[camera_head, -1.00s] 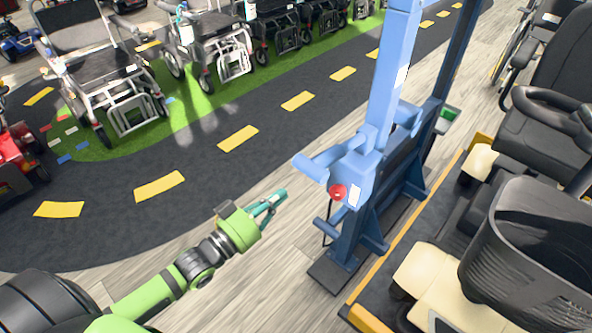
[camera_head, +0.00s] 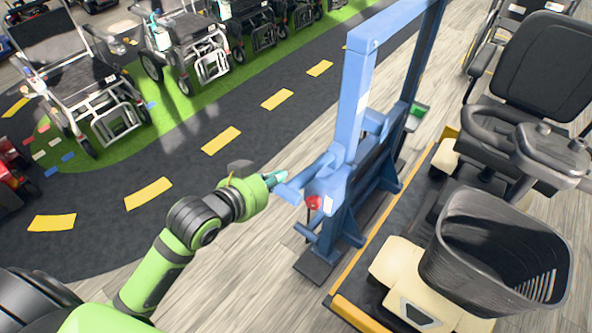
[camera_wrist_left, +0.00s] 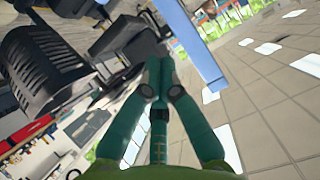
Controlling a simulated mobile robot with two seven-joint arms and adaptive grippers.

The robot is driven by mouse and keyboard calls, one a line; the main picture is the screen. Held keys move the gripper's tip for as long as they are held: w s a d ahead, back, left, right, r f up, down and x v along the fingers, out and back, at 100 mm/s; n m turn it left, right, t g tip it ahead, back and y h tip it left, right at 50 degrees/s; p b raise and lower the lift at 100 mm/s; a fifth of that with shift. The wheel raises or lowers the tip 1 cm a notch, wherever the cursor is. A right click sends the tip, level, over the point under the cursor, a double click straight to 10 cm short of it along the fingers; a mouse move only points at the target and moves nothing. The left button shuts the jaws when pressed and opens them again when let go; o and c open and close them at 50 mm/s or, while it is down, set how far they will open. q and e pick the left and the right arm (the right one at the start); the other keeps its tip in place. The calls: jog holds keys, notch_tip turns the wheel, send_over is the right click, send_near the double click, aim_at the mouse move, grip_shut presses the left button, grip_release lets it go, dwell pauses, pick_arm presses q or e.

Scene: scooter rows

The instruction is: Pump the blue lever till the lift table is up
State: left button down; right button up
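The blue lever (camera_head: 312,175) sticks out to the left from the blue lift's pump housing, above a red knob (camera_head: 314,202), and slopes down towards its outer end. My left gripper (camera_head: 282,177) is at the lever's outer end, very close to it; I cannot tell whether they touch. In the left wrist view its teal fingers (camera_wrist_left: 160,66) are together with nothing visible between them. The lift table (camera_head: 345,306), a dark platform with a yellow edge, looks low to the floor and carries a beige and black scooter (camera_head: 400,262). My right gripper is not in view.
The lift's blue post (camera_head: 352,100) rises beside the lever; a blue upright also shows in the left wrist view (camera_wrist_left: 198,50). A lower blue bar (camera_head: 305,232) juts out under the lever. Wheelchairs (camera_head: 75,75) stand at the upper left. Floor left of the lift is clear.

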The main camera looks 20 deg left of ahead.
pick_arm(q)
jog(key=p, duration=0.2)
send_over(295, 183)
jog(key=d, duration=0.1)
jog(key=f, duration=0.2)
jog(key=w+f, duration=0.1)
jog(key=f, duration=0.1)
jog(key=shift+d+f, duration=0.1)
jog(key=f, duration=0.2)
jog(key=shift+s+a+f, duration=0.25)
jog(key=shift+a+f, duration=0.1)
jog(key=shift+s+a+f+p, duration=0.1)
jog(key=shift+a+f+p, duration=0.1)
jog(key=shift+f, duration=0.15)
jog(key=shift+s+a+f+p, duration=0.1)
jog(key=shift+f+p, duration=0.05)
jog(key=shift+f, duration=0.15)
jog(key=shift+d, duration=0.1)
